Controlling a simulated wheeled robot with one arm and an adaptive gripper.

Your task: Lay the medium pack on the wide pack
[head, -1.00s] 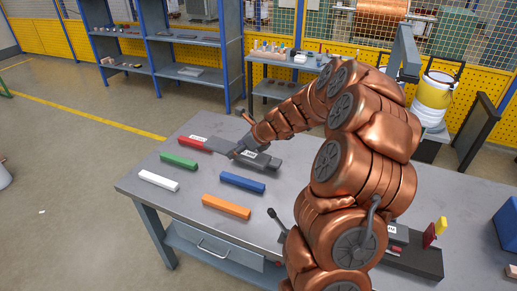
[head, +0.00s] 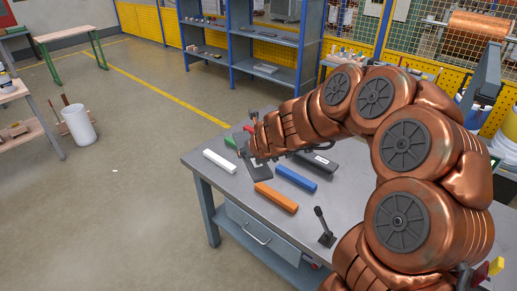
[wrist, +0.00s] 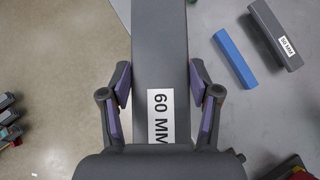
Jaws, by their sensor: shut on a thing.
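My gripper (wrist: 160,86) is shut on a dark grey pack (wrist: 160,40) labelled "60 MM", with one finger on each long side in the wrist view. In the head view my gripper (head: 256,154) and the held pack (head: 259,172) are over the left part of the table, partly hidden by my arm. A second dark grey pack (head: 322,163) with a white label lies on the table to the right. It also shows in the wrist view (wrist: 272,32), where its label is too small to read surely. I cannot tell whether it is the wide pack.
A blue bar (head: 296,178) lies beside the second pack. An orange bar (head: 276,197), a white bar (head: 219,161) and a green bar (head: 230,143) lie on the table (head: 240,196). A black lever (head: 325,228) stands at the front. My arm hides the table's right part.

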